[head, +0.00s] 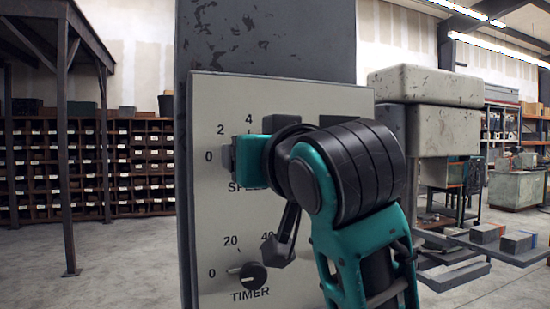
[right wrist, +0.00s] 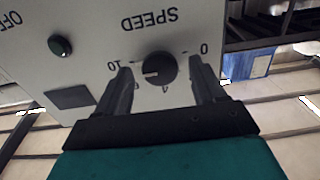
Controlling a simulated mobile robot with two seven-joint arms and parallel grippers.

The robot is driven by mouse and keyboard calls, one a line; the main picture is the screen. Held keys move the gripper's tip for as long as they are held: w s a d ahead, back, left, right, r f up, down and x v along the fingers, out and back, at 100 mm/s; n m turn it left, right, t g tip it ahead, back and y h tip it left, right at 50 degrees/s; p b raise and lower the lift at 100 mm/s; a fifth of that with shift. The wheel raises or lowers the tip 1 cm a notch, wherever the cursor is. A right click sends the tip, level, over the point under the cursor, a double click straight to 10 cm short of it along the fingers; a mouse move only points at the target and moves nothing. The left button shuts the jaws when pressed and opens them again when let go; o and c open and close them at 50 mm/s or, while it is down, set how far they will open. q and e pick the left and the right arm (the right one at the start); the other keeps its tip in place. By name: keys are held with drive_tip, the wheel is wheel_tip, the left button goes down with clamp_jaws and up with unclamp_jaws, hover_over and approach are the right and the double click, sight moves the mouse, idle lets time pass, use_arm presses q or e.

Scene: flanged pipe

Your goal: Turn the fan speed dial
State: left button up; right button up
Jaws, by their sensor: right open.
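My left gripper is not in view.
A black TIMER dial (head: 252,277) sits lower on the panel, below my right wrist. A dark round button (right wrist: 60,46) and a dark rectangle (right wrist: 70,96) are beside the speed dial. A grey machine (head: 430,110) stands behind at the right. Floor at left is clear.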

drive_tip(key=v, duration=1.2)
